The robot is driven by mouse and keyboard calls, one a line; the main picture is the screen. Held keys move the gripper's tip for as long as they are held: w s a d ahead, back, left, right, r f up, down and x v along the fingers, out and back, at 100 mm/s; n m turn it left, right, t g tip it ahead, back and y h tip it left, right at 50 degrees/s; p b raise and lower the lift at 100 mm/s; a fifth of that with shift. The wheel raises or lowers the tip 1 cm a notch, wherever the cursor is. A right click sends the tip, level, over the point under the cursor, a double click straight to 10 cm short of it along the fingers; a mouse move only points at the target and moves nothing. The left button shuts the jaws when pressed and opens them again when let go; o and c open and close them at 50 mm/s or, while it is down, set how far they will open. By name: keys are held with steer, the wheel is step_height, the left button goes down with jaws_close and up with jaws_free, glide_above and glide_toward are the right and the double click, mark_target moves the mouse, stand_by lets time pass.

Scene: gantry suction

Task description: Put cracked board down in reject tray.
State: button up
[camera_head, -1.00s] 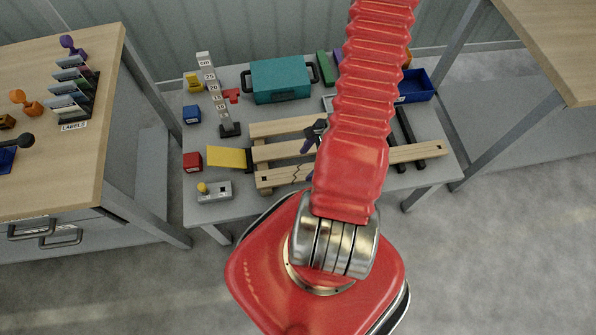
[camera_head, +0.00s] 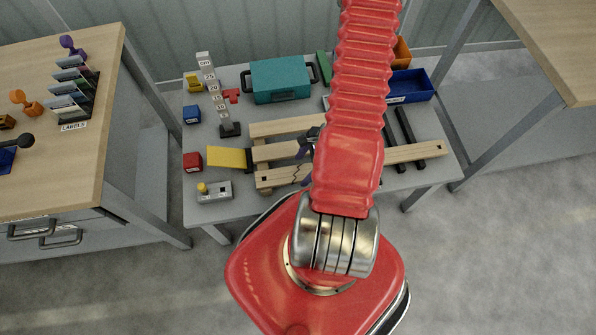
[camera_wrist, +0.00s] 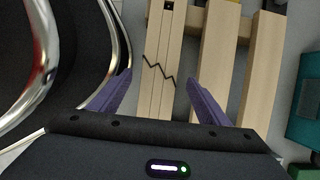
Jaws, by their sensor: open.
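The cracked board (camera_head: 279,178) is pale wood with a dark zigzag crack and lies across the near side of a pallet-like wooden frame. In the wrist view the cracked board (camera_wrist: 161,40) runs lengthwise between the fingers. My gripper (camera_wrist: 158,77) is open, with one purple finger on each side of the board near the crack. I cannot tell how high above it the fingers are. In the head view the arm hides most of the gripper. A blue bin (camera_head: 413,84) and a partly hidden orange bin (camera_head: 403,53) stand at the back right; I cannot tell which is the reject tray.
A teal case (camera_head: 281,80) stands at the back, with a height scale (camera_head: 216,97) to its left. Small red and blue blocks and a yellow plate (camera_head: 227,157) lie at the left. Two black bars (camera_head: 409,135) lie at the right. Wooden tables flank the grey table.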

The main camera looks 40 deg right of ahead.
steer(key=shift+x, duration=1.05)
steer(key=shift+r, duration=0.1)
steer(key=c, duration=1.3)
